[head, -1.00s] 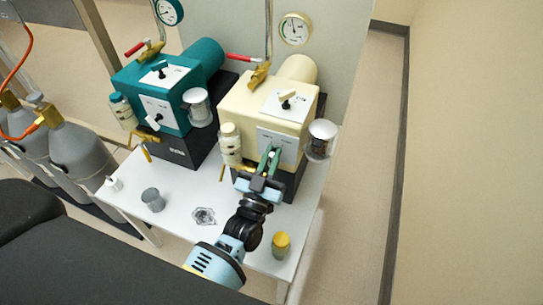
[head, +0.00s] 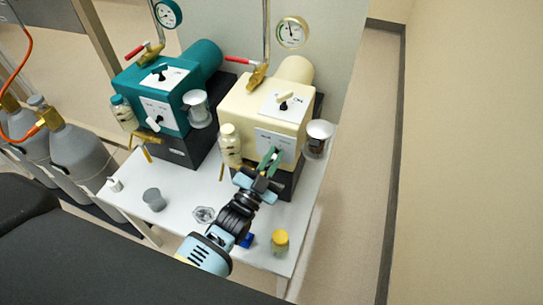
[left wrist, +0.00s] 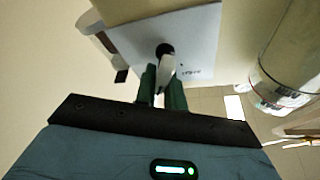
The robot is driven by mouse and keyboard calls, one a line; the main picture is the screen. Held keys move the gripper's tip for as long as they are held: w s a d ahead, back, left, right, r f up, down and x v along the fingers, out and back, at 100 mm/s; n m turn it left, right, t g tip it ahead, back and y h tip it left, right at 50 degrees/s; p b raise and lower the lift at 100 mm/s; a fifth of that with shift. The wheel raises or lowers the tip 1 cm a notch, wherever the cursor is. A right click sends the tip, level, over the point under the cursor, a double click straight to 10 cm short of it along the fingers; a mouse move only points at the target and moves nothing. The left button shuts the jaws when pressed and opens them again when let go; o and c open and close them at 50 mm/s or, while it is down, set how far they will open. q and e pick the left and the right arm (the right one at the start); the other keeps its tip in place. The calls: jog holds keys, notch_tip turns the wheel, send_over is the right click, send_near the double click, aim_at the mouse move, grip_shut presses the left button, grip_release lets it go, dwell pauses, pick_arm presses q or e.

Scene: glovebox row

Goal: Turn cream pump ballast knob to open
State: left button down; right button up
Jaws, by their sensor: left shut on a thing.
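The cream pump (head: 238,118) stands at the right of the white table, with a pale panel (head: 288,142) on its front. My left gripper (head: 270,158) is at this panel, its green fingers pointing up at it. In the left wrist view the fingers (left wrist: 162,90) are shut on the pale lever of the ballast knob (left wrist: 166,62), which has a dark hub against the panel. The lever's lower part is hidden between the fingers. In the head view the fingers largely cover the knob, so its exact angle is unclear. My right gripper is not in view.
A teal pump (head: 185,75) stands to the left. A clear-and-metal jar (head: 319,135) and an oil bottle (head: 229,145) flank the panel. A yellow-lidded jar (head: 280,242) and a grey cup (head: 154,199) stand on the table (head: 185,232). Grey cylinders (head: 75,145) are at left.

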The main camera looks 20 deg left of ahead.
pick_arm(q)
jog(key=shift+m, duration=0.4)
jog(key=c, duration=1.5)
grip_release()
jog(key=v, duration=0.7)
jog(key=shift+s+a+f+b, duration=0.1)
jog(key=shift+s+b, duration=0.3)
